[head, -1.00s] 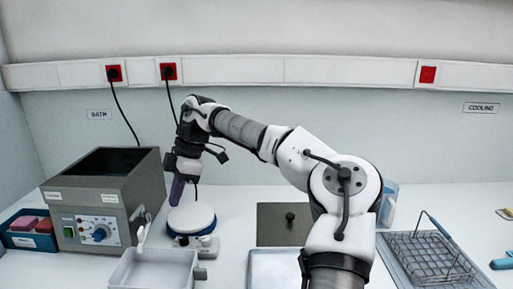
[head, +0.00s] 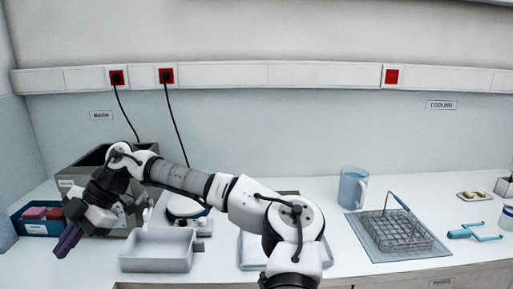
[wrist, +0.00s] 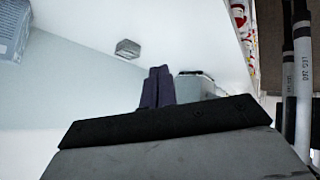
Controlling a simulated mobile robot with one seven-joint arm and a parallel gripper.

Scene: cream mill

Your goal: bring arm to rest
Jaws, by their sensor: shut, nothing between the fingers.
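My gripper (head: 66,240) hangs at the left end of my arm in the head view, tilted down and to the left. Its purple fingers are together with nothing between them. It is in front of the grey bath unit (head: 75,170) and just right of the blue bin (head: 38,228), apart from the bench as far as I can tell. In the wrist view the closed fingers (wrist: 157,88) point away over a pale surface. My forearm crosses in front of the bath and hides much of its front panel.
A white tray (head: 157,262) and a round white-topped device (head: 184,207) are right of my gripper. Clear bench lies around the jug.

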